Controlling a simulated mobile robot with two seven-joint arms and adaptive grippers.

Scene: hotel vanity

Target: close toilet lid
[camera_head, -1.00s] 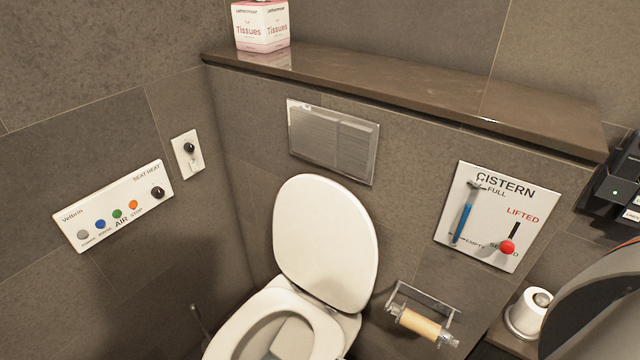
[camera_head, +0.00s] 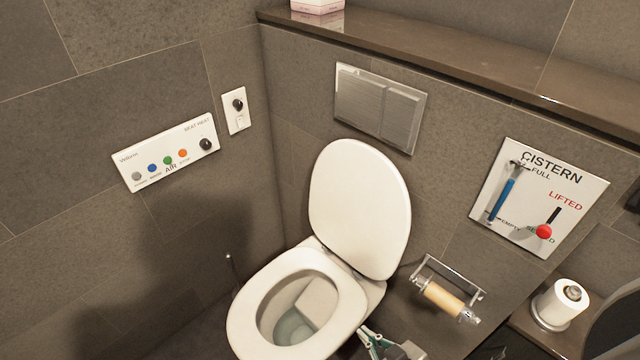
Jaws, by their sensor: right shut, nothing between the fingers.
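The white toilet lid (camera_head: 360,210) stands raised, leaning back toward the wall below the flush plate. The white toilet seat (camera_head: 245,318) lies flat on the bowl, and the bowl's inside shows through its opening. My right gripper (camera_head: 368,334) shows at the bottom edge, just right of the bowl and below the lid. It is shut and empty, and I cannot tell whether it touches the bowl. My left gripper is not in view.
An empty-looking roll holder (camera_head: 447,296) sticks out from the wall right of the lid. A spare paper roll (camera_head: 562,303) stands on a low ledge at the right. A control panel (camera_head: 168,153) is on the left wall, and a cistern panel (camera_head: 540,197) is at the right.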

